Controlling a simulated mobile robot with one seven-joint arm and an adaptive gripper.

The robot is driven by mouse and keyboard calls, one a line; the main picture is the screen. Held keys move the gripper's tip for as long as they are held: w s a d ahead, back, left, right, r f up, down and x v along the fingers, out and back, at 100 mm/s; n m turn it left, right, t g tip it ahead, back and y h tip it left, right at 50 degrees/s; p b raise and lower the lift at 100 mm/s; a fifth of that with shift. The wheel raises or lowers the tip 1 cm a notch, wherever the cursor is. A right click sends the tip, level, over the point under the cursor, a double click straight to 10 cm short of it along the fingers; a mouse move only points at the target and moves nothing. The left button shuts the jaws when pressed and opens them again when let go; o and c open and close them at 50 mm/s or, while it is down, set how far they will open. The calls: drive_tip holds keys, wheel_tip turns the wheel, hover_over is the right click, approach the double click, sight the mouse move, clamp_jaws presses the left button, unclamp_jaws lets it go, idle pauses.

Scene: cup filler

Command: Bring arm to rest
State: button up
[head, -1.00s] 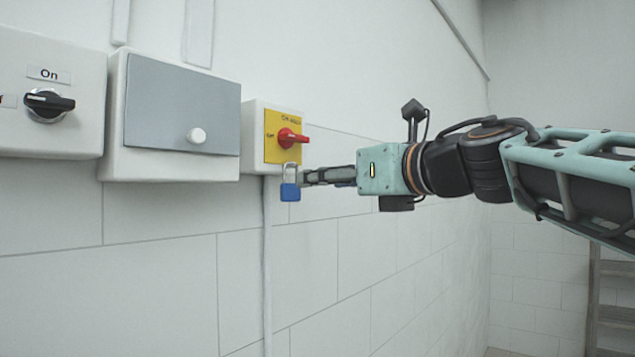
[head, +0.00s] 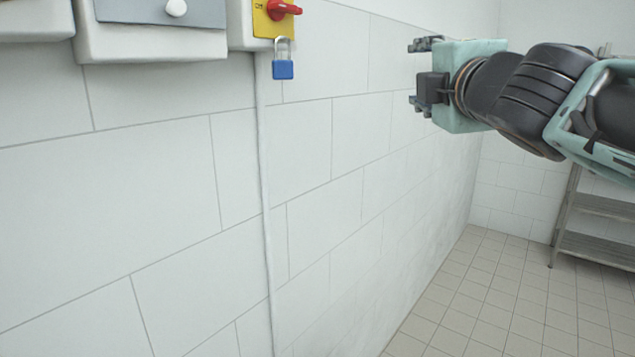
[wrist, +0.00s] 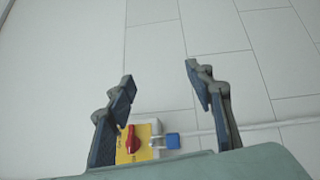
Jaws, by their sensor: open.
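My gripper (head: 412,73) is open and empty at the upper right of the head view, held out in front of the tiled wall and apart from it. In the wrist view its two fingers (wrist: 160,88) are spread, with bare wall between their tips. A blue padlock (head: 283,69) hangs by its shackle below the red rotary switch (head: 284,8) on a yellow plate, to the left of my gripper. The padlock also shows in the wrist view (wrist: 173,141), beside the red switch handle (wrist: 132,140), low between the fingers. The top of the switch box is cut off in the head view.
A white box with a grey door (head: 160,12) and a white knob is on the wall at upper left. A vertical conduit (head: 263,200) runs below the switch box. A metal shelf (head: 595,235) stands at far right. The tiled floor (head: 480,300) is clear.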

drive_tip(key=s+d+f+m+g+h+p, duration=0.1)
drive_tip(key=s+d+f+m+g+h, duration=0.2)
drive_tip(key=f+m, duration=0.45)
drive_tip(key=s+d+f+m+g+p, duration=0.1)
drive_tip(key=s+f+m+g, duration=0.3)
drive_tip(key=f, duration=0.6)
drive_tip(key=s+a+f+m+g+y, duration=0.1)
drive_tip(key=s+a+f+m+g, duration=0.2)
drive_tip(key=s+f, duration=0.4)
drive_tip(key=s+a+f+m+g+y+p, duration=0.1)
drive_tip(key=s+a+f+m+g, duration=0.1)
drive_tip(key=s+f+m, duration=0.3)
wheel_tip(320, 180, down, 5)
drive_tip(key=s+a, duration=0.1)
drive_tip(key=s, duration=0.2)
drive_tip(key=shift+a+g, duration=0.2)
drive_tip(key=shift+g, duration=0.2)
drive_tip(key=shift+w+r, duration=0.1)
